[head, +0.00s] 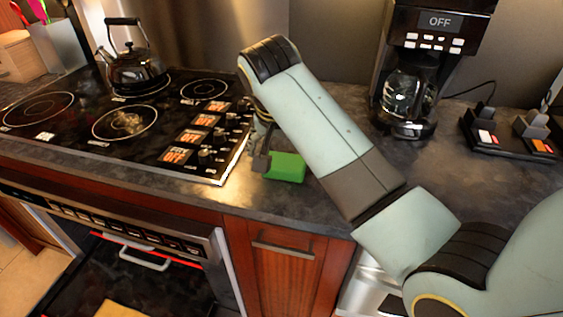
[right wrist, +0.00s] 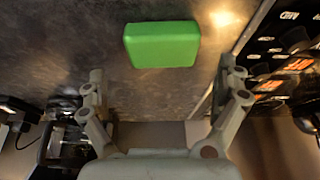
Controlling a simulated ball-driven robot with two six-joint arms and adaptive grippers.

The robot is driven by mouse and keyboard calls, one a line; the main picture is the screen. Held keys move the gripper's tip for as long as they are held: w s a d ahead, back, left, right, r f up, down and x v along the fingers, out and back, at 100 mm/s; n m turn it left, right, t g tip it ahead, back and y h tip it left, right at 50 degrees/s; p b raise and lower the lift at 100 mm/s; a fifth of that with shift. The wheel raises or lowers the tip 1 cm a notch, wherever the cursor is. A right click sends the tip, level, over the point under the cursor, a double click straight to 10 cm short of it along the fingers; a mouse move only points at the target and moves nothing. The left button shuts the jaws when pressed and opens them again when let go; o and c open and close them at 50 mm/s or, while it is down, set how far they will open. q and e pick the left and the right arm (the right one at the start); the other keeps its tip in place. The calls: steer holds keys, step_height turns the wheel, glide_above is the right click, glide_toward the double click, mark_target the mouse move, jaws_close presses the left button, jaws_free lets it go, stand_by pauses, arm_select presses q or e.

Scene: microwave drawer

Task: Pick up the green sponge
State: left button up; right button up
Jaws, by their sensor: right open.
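The green sponge (head: 287,168) lies on the dark countertop just right of the stove in the head view. In the right wrist view the sponge (right wrist: 162,44) is whole and unheld, beyond the fingertips and roughly midway between them. My right gripper (head: 262,150) is low over the counter by the sponge's left side, partly hidden behind my arm. In the wrist view the right gripper (right wrist: 163,82) has its fingers spread wide with nothing between them. My left gripper is not in view.
The stove (head: 130,125) with a black kettle (head: 136,68) is left of the sponge, its knobs (head: 215,150) close by. A coffee maker (head: 415,70) stands at the back right. Counter (head: 330,195) in front is clear.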

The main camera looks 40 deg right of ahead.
mark_target(284, 161)
steer(key=shift+w+d+f, duration=0.1)
steer(key=shift+d+f, duration=0.05)
steer(key=shift+f, duration=0.3)
steer(key=shift+w+d+f, duration=0.1)
steer(key=shift+w+f, duration=0.05)
steer(key=shift+f, duration=0.1)
steer(key=x, duration=0.5)
steer(key=shift+p, duration=0.3)
steer(key=shift+w, duration=0.1)
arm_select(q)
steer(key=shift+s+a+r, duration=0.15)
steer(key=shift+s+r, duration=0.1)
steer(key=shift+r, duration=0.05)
arm_select(e)
steer(key=c, duration=0.5)
